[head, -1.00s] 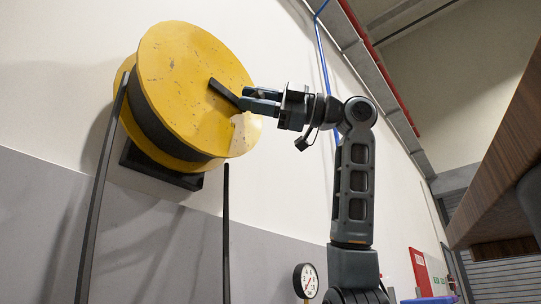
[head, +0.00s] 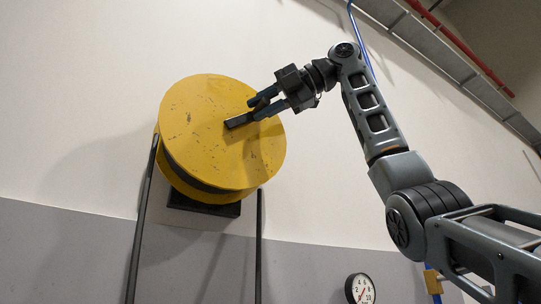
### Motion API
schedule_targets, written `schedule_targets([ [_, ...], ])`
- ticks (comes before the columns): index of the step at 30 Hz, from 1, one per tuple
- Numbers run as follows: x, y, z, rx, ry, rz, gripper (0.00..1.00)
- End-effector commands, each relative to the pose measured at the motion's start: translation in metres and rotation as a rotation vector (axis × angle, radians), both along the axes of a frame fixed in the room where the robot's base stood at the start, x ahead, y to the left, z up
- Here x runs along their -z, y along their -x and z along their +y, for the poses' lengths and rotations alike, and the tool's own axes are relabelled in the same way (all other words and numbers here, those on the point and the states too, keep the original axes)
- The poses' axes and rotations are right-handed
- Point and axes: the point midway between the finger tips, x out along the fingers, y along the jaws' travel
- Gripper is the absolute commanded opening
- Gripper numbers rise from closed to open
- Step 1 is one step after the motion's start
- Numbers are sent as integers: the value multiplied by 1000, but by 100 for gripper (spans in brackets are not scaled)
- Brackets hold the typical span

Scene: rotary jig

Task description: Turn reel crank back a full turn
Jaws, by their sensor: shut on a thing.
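The yellow reel (head: 210,150) is mounted on the pale wall, its round, scuffed face toward me. Its dark crank (head: 238,121) runs from near the middle of the face up and to the right. My gripper (head: 262,105) reaches in from the upper right and is shut on the crank near its outer end. The two fingers lie on either side there and hide the handle itself. The dark band of the reel's drum shows at its lower left.
Two thin dark posts (head: 141,225) stand below the reel, and a dark bracket (head: 203,205) sits under it. A round gauge (head: 360,289) is at the bottom right. A blue pipe (head: 361,42) runs down the wall behind my arm. The wall left of the reel is clear.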

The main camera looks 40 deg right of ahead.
Motion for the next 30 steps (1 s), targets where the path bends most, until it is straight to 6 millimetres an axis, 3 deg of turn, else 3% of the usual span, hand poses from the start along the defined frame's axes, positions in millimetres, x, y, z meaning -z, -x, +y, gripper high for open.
schedule_targets([
  [18,-2,-2,4,-3,48,9,0],
  [19,-2,-2,4,-4,48,10,28],
  [25,-2,-2,3,-3,46,10,47],
  [30,-2,-2,3,-2,46,10,47],
])
